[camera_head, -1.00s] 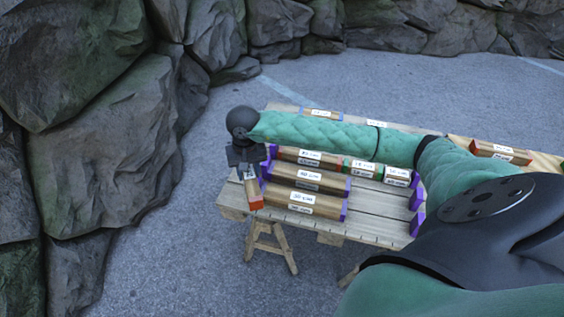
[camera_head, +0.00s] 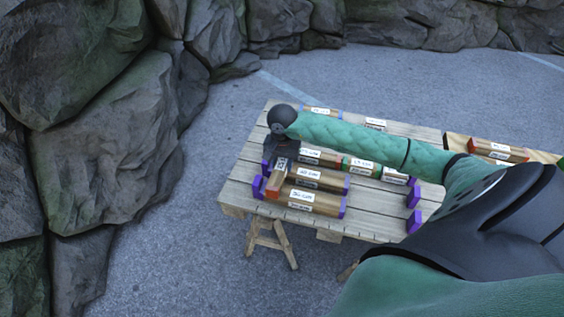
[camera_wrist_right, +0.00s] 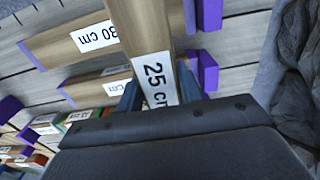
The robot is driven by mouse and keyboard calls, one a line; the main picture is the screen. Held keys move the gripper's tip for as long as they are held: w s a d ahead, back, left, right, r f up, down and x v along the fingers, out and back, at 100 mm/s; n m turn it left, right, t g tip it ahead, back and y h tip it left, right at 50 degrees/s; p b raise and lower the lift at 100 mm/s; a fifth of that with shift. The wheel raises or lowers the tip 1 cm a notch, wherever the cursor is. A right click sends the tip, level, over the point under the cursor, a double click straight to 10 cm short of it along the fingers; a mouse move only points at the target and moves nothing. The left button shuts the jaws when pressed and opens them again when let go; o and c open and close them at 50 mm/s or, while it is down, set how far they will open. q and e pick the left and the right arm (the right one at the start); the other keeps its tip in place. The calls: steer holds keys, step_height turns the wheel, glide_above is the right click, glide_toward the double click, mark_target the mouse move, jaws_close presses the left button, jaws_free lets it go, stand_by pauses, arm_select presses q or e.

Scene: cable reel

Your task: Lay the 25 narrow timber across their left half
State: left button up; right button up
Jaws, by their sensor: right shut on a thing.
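My right gripper (camera_head: 281,160) is shut on the narrow 25 cm timber (camera_head: 275,188), which has a red end and a white label. The label also shows between the fingers in the right wrist view (camera_wrist_right: 157,78). The held timber lies crosswise above the left ends of two parallel timbers, the front one (camera_head: 325,208) and the one behind it (camera_head: 331,183). I cannot tell whether it touches them. In the right wrist view, a timber labelled 30 cm (camera_wrist_right: 60,45) passes beside it. My left gripper is not in view.
The timbers lie on a slatted wooden table (camera_head: 375,225) on trestles. Purple blocks (camera_head: 413,196) stand at the right, others at the left ends. Shorter timbers (camera_head: 362,166) lie behind. Another timber (camera_head: 498,150) lies at far right. Rocks (camera_head: 90,110) are left.

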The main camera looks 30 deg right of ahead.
steer(key=shift+f, duration=0.85)
steer(key=shift+f+b, duration=0.45)
steer(key=shift+f, duration=0.75)
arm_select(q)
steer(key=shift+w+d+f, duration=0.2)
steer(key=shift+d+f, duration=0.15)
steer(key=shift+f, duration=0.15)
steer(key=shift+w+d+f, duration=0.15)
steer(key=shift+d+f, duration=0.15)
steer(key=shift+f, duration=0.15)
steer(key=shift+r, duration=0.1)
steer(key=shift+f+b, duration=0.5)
arm_select(e)
steer(key=shift+f, duration=0.35)
steer(key=o, duration=1.2)
